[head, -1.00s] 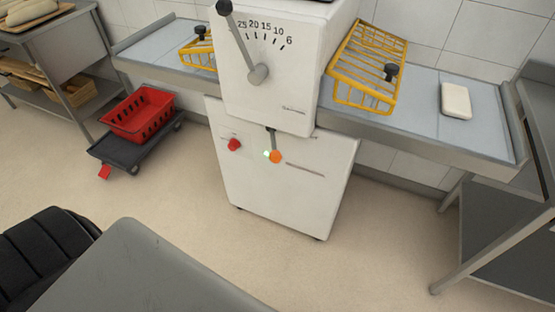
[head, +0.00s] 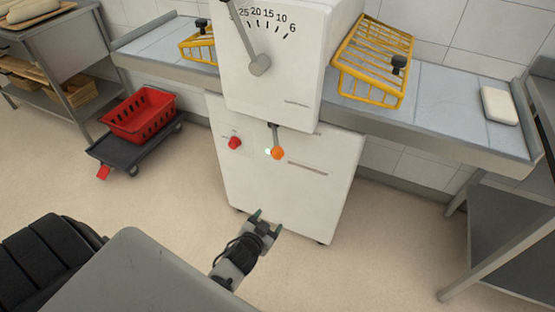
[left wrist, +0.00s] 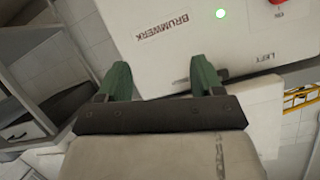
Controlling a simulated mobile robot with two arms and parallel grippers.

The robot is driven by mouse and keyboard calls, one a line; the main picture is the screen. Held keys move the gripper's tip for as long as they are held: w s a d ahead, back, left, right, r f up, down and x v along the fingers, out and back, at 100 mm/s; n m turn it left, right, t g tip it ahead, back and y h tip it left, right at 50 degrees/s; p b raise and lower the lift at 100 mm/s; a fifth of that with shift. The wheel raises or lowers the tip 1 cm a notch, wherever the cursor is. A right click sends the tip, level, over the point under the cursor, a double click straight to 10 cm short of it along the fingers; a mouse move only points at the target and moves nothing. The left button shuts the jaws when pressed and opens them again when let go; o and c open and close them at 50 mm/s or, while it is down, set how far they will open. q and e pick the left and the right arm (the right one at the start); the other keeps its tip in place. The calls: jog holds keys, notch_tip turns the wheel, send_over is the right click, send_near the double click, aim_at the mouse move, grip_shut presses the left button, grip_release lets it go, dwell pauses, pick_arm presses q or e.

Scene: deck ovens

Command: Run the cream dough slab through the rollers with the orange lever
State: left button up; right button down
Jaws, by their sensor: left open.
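The cream dough slab (head: 499,105) lies flat on the right table of the white sheeter (head: 290,180), near its outer end. The orange lever (head: 277,153) hangs on the front of the machine, beside a small lit green light. My left gripper (head: 268,217) is open and empty, low in front of the machine and below the orange lever. In the left wrist view its green fingertips (left wrist: 161,75) stand apart with nothing between them, facing the white panel with a green light (left wrist: 221,14). The lever cannot be made out there. My right gripper is not in view.
Yellow wire guards (head: 373,62) stand at both sides of the rollers. A red knob (head: 235,143) sits left of the lever, and a thickness dial with a long handle (head: 259,64) above. A red crate (head: 138,115) rests on a dark trolley at left. Floor before the machine is clear.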

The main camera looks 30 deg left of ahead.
aim_at(275, 158)
pick_arm(q)
jog(key=w+a+r+t+y+b, duration=0.1)
jog(key=w+a+r+t, duration=0.1)
jog(key=r, duration=0.5)
jog(key=w+a+r+t, duration=0.1)
jog(key=w+r+t, duration=0.1)
jog(key=r, duration=0.5)
jog(key=w, duration=0.3)
jog(key=w+a, duration=0.1)
jog(key=w, duration=0.3)
jog(key=w+a, duration=0.1)
jog(key=w, duration=0.2)
jog(key=shift+w, duration=0.2)
